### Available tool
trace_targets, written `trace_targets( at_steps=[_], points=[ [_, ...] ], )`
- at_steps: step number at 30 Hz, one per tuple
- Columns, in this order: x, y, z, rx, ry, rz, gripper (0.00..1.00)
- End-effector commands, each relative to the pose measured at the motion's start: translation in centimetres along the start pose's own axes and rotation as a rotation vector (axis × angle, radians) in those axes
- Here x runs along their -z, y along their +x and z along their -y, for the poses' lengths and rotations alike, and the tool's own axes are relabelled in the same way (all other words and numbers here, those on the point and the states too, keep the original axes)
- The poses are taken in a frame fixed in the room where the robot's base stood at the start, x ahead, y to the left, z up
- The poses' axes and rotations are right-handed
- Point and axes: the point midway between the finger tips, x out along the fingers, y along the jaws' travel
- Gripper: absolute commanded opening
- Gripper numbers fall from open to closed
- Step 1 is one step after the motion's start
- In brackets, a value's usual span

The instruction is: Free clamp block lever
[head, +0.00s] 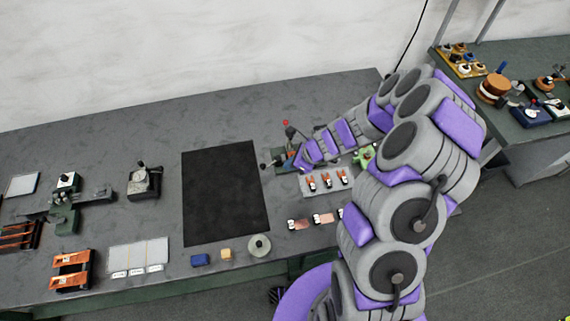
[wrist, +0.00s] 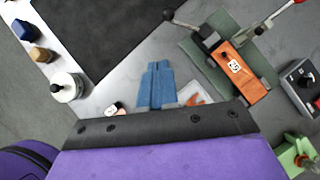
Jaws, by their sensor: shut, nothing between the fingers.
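The clamp block in the wrist view has a green base (wrist: 205,65) at the upper right. An orange block (wrist: 240,70) with a white label lies on it. One lever with a black knob (wrist: 169,15) reaches to its upper left. A metal lever (wrist: 280,12) runs up to a red knob at the top edge. In the head view the red knob (head: 285,122) stands above the clamp and the black knob (head: 263,166) points left. My gripper (wrist: 158,66) has blue fingers, shut and empty, left of and apart from the clamp. In the head view my arm partly hides the clamp.
A black mat (head: 225,195) lies left of the clamp. A light tray with orange-marked pieces (head: 326,182) sits in front of it. A round white-grey piece (head: 259,245) stands near the front edge. A green device (wrist: 297,155) is at the lower right of the wrist view.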

Motion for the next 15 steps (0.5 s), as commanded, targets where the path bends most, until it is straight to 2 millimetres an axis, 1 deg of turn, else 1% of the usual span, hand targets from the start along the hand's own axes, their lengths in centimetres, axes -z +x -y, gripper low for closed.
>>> trace_targets(
  at_steps=[1,6,9,15],
  points=[
    [-0.1,-0.7,-0.1,0.002,-0.002,-0.001,0.0],
    [-0.1,-2.1,0.0,0.003,-0.001,0.001,0.0],
    [0.1,-2.5,0.0,0.003,0.0,0.001,0.0],
    [0.3,-2.6,0.1,0.001,0.001,0.003,0.0]
  ],
)
